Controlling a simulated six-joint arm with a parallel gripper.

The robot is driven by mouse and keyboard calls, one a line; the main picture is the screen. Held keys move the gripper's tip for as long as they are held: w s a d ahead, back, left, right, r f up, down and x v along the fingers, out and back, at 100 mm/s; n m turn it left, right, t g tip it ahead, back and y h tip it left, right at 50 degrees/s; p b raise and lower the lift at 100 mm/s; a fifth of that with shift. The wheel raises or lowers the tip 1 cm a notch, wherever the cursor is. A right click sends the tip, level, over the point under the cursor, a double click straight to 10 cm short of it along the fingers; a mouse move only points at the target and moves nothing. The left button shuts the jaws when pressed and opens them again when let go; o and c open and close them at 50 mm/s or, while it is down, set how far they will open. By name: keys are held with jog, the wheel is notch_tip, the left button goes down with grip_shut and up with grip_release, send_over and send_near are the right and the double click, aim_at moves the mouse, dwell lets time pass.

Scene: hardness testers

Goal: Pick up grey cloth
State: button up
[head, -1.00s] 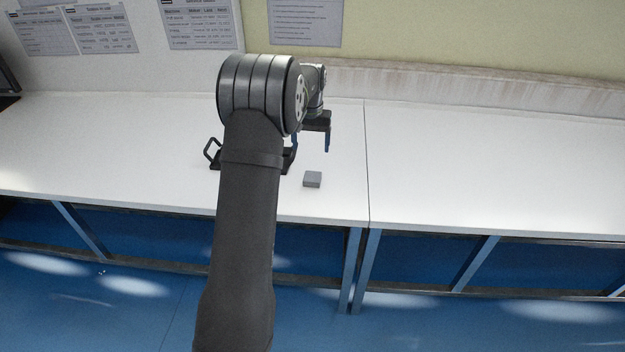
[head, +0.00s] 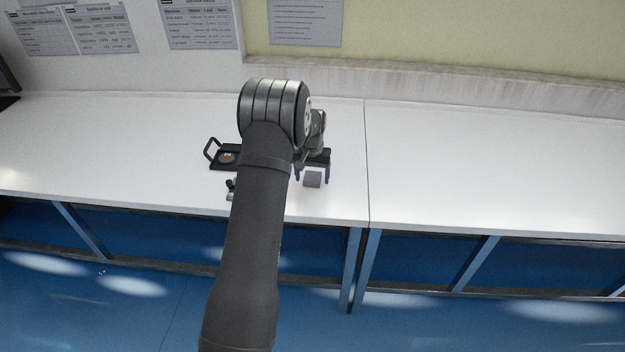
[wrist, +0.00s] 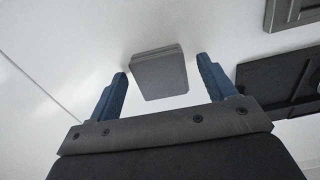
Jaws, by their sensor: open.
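The grey cloth (head: 312,180) is a small, flat, folded-looking grey block on the white table near its front edge. It also shows in the wrist view (wrist: 158,73), just beyond the fingertips and roughly between them. My gripper (head: 312,178) is low over the table around the cloth, with its two blue fingers apart. In the wrist view my gripper (wrist: 161,66) is open and empty, with one finger to each side of the cloth and a visible gap on both sides. I cannot tell the exact fingertip height over the table.
A black tray with a handle (head: 214,156) holds a small round item left of my arm. A small dark and metal object (head: 231,186) lies in front of it, partly hidden by my arm. The white table (head: 480,170) is clear to the right, with a seam beside the cloth.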

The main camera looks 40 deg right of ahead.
aim_at(313, 177)
jog(key=c, duration=1.1)
jog(key=shift+o, duration=0.2)
jog(key=shift+r, duration=0.1)
notch_tip(313, 177, up, 4)
jog(key=shift+s+d+r, duration=0.1)
jog(key=shift+r, duration=0.05)
jog(key=s+d+r, duration=0.2)
jog(key=s+r, duration=0.4)
jog(key=s, duration=0.5)
jog(key=shift+s+r, duration=0.15)
jog(key=shift+r, duration=0.1)
